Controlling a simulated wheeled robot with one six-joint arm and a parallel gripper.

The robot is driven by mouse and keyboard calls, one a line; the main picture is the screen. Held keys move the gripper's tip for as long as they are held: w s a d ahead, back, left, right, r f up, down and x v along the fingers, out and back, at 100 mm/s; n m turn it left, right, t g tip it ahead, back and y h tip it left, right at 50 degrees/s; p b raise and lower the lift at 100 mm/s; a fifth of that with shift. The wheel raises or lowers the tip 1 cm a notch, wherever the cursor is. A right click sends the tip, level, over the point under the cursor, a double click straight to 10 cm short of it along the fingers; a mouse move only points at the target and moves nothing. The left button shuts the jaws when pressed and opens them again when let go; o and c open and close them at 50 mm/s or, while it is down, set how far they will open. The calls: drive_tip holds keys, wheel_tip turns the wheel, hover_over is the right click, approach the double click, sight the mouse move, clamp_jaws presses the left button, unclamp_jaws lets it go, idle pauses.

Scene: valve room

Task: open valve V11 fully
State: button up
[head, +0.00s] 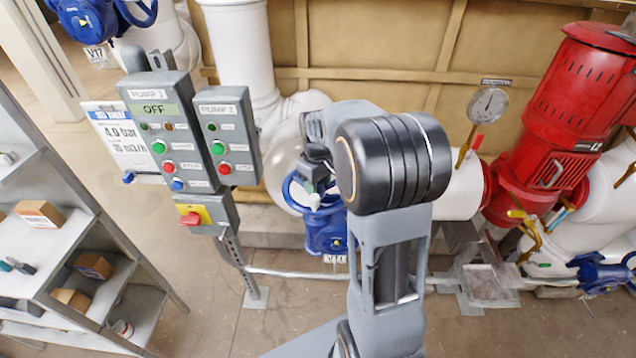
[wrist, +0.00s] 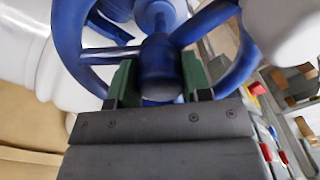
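A blue valve (head: 325,236) with a blue handwheel (head: 290,190) sits low on the white pipe, in the middle of the head view. Its tag (head: 335,259) starts with V1; the last character is hard to read. My gripper (head: 316,197) is at this handwheel, partly hidden by my arm. In the wrist view, my gripper's green-padded fingers (wrist: 160,82) stand on either side of the wheel's round hub (wrist: 160,65), and the pads appear to touch it. The spokes and rim (wrist: 236,70) spread beyond the fingers. The wheel's turned position cannot be read.
Left of the valve stands a pump panel (head: 160,130) reading OFF, with a red-and-yellow switch (head: 192,214) below. A shelf (head: 75,240) with boxes is at left. A red pump motor (head: 550,120) and a gauge (head: 488,104) are at right. Another blue valve (head: 600,272) is at far right.

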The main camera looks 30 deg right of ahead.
drive_tip(key=shift+o, duration=1.3)
drive_tip(key=shift+a+r+p, duration=0.2)
drive_tip(key=shift+a+p, duration=0.05)
drive_tip(key=shift+p, duration=0.05)
drive_tip(key=r+p, duration=0.3)
drive_tip(key=r, duration=0.2)
drive_tip(key=shift+w+d+r+p, duration=0.15)
drive_tip(key=shift+d+r+p, duration=0.05)
drive_tip(key=shift+r+p, duration=0.2)
wheel_tip(320, 180, up, 6)
drive_tip(key=shift+r, duration=0.1)
